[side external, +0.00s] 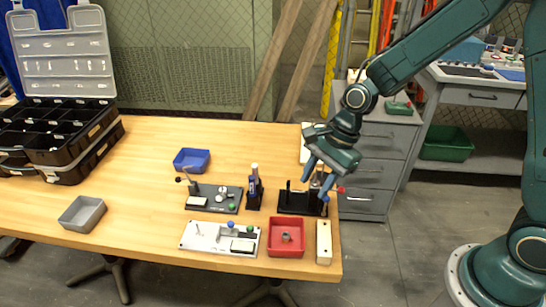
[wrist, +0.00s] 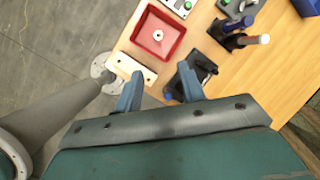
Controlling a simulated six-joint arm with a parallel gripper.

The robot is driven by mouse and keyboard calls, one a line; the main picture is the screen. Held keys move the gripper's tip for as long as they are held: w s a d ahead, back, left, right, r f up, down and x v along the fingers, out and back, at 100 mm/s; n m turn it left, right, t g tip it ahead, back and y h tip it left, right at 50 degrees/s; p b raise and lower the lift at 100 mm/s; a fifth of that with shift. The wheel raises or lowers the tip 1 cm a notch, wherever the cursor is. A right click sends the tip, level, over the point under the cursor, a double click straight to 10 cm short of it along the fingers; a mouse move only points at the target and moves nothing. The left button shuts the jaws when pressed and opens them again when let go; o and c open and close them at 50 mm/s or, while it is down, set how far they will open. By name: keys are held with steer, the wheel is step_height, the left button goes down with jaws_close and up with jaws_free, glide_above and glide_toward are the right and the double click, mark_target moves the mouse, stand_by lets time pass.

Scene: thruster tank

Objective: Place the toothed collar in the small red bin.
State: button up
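The small red bin (side external: 286,253) stands near the front right edge of the table; it also shows in the wrist view (wrist: 150,52). A small grey ring-like piece (side external: 287,236) lies inside it, seen in the wrist view (wrist: 158,35) as a pale ring with a dark hole. It looks like the toothed collar, but its teeth are too small to make out. My gripper (side external: 317,178) is up and to the right of the bin in the side view, near the black fixture. In the wrist view its fingers (wrist: 160,84) are apart with nothing between them.
A black fixture (side external: 291,208) stands beside the bin, close to my gripper. A cream block (side external: 323,243) lies right of the bin. A white board (side external: 217,239), a grey board (side external: 209,207), a blue bin (side external: 192,159) and a grey bin (side external: 83,214) are left. The middle left is clear.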

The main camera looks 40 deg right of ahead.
steer(key=s+d+r+n+t+h, duration=0.1)
steer(key=s+d+r+n, duration=0.3)
steer(key=r, duration=0.3)
steer(key=s+d+r+n+t+h, duration=0.1)
steer(key=s+r+n, duration=0.3)
steer(key=r+n, duration=0.15)
steer(key=s+d+r+n+t+h, duration=0.1)
steer(key=s+d+r+n, duration=0.1)
steer(key=s, duration=0.4)
steer(key=s+d+r+n+t, duration=0.1)
steer(key=s+d+r+n, duration=0.1)
steer(key=s+r+n, duration=0.2)
steer(key=shift+s+d+n+h, duration=0.15)
steer(key=shift+s+n+h, duration=0.25)
steer(key=shift+s+n, duration=0.55)
